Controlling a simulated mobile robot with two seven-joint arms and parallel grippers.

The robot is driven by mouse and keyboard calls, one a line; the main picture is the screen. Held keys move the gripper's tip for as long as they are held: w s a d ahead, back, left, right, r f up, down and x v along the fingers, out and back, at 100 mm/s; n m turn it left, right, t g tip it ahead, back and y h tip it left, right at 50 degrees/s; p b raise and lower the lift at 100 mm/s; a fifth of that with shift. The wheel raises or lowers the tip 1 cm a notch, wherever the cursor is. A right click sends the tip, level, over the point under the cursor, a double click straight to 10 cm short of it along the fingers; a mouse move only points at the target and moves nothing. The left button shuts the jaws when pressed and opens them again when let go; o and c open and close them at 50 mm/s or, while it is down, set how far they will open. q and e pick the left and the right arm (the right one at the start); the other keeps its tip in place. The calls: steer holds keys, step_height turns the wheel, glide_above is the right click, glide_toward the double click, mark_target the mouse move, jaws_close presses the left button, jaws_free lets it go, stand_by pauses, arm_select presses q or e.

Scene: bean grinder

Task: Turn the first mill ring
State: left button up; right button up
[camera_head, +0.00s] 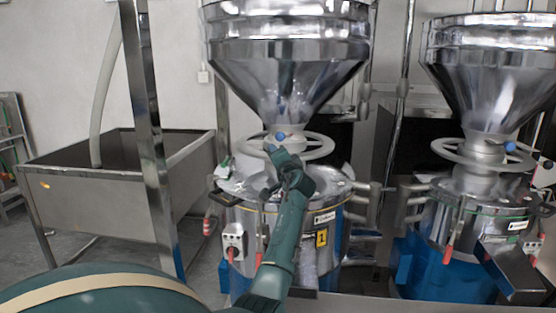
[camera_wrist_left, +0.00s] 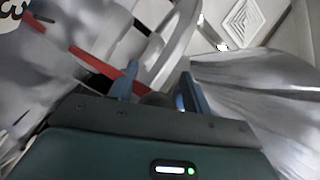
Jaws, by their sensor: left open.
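The first mill ring (camera_head: 322,147) is a pale grey handwheel around the neck under the steel hopper of the nearer mill. A blue knob (camera_head: 280,136) shows at the neck just above it. My left gripper (camera_head: 272,151) is at the ring's left front edge in the head view, with its arm reaching up from below. In the left wrist view, the fingers (camera_wrist_left: 160,72) are apart, and the curved ring (camera_wrist_left: 174,48) rises just beyond and between their tips. I cannot tell whether they touch it. My right gripper is not in view.
A second mill with its own ring (camera_head: 464,152) stands to the right. A steel tank (camera_head: 85,178) on legs stands to the left, behind a metal post (camera_head: 150,130). The nearer mill's lid (camera_head: 240,185) and hopper (camera_head: 285,65) are close to my gripper.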

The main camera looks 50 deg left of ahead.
arm_select(q)
steer(key=shift+d, duration=0.1)
steer(key=shift+d+f, duration=0.1)
steer(key=shift+d, duration=0.2)
steer(key=b+v, duration=0.1)
steer(key=v, duration=1.1)
steer(key=shift+s+b, duration=0.3)
steer(key=shift+b, duration=0.1)
steer(key=shift+d, duration=0.1)
steer(key=shift+c, duration=0.2)
